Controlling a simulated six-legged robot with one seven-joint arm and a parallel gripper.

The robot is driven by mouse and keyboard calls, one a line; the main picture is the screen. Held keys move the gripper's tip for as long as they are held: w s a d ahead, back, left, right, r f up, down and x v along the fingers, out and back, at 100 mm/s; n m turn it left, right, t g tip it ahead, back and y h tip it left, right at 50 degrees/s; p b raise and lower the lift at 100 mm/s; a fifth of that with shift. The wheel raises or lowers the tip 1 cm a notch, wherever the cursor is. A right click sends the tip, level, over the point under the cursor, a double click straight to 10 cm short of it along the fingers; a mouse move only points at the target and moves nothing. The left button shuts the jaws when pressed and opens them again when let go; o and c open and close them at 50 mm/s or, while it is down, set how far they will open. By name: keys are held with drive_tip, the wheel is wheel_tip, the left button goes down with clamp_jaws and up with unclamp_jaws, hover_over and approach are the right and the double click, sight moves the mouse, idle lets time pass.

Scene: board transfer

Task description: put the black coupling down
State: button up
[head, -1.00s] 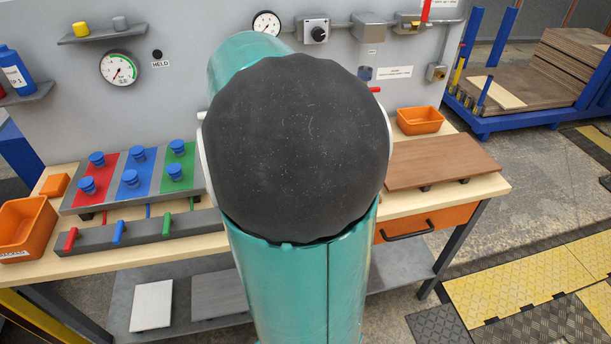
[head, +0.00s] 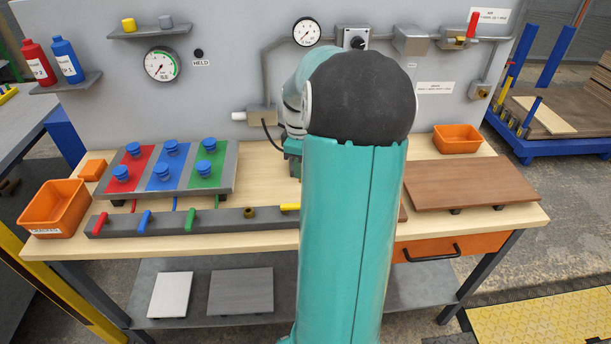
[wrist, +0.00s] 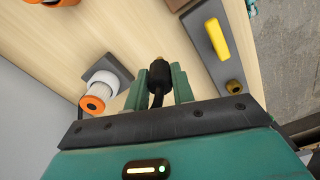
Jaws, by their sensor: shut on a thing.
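In the wrist view the black coupling (wrist: 157,72) sits between the two teal fingers of my gripper (wrist: 162,84), which is shut on it. A short black hose runs back from the coupling towards the gripper body. The coupling is over the pale wooden bench top (wrist: 135,35); whether it touches the wood I cannot tell. A black cable (head: 268,138) hangs from a grey wall box there and passes behind my arm.
A white fitting with an orange ring (wrist: 97,95) is left of my gripper. The grey bar (wrist: 222,60) with a yellow lever (wrist: 216,38) is to the right. A brown board (head: 470,185), an orange bin (head: 55,208) and a coloured valve panel (head: 170,170) occupy the bench.

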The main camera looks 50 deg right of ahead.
drive_tip(key=d+f, duration=0.2)
drive_tip(key=f, duration=0.1)
drive_tip(key=shift+w+d+f, duration=0.1)
drive_tip(key=shift+w+d, duration=0.1)
drive_tip(key=shift+d, duration=0.05)
drive_tip(key=shift+f, duration=1.4)
drive_tip(key=shift+f, duration=0.1)
drive_tip(key=o, duration=1)
drive_tip(key=shift+a+r, duration=0.1)
drive_tip(key=shift+r, duration=6.05)
